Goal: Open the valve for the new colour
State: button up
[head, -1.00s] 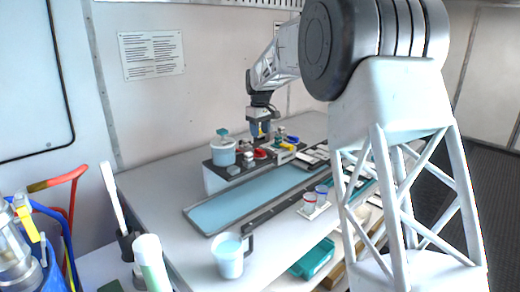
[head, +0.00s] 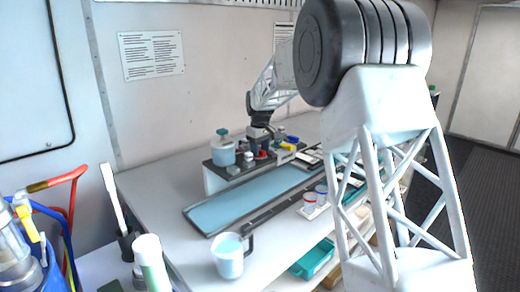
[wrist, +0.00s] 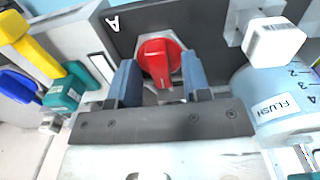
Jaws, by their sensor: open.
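A red knob (wrist: 160,60) sits on a dark panel (wrist: 205,22) marked A in the wrist view. My gripper (wrist: 161,80) is open, with one blue-grey finger on each side of the knob. Whether the fingers touch it cannot be told. In the head view my gripper (head: 261,146) is low over the raised equipment stand, and the knob is mostly hidden. A yellow lever handle (wrist: 33,48) with a teal body (wrist: 70,88) stands left of the knob.
A blue handle (wrist: 18,86) is at far left. In the head view, a lidded jar (head: 223,152) stands left of my gripper and a blue tray (head: 225,208) lies in front.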

jog(key=shift+c, duration=0.2)
grip_shut()
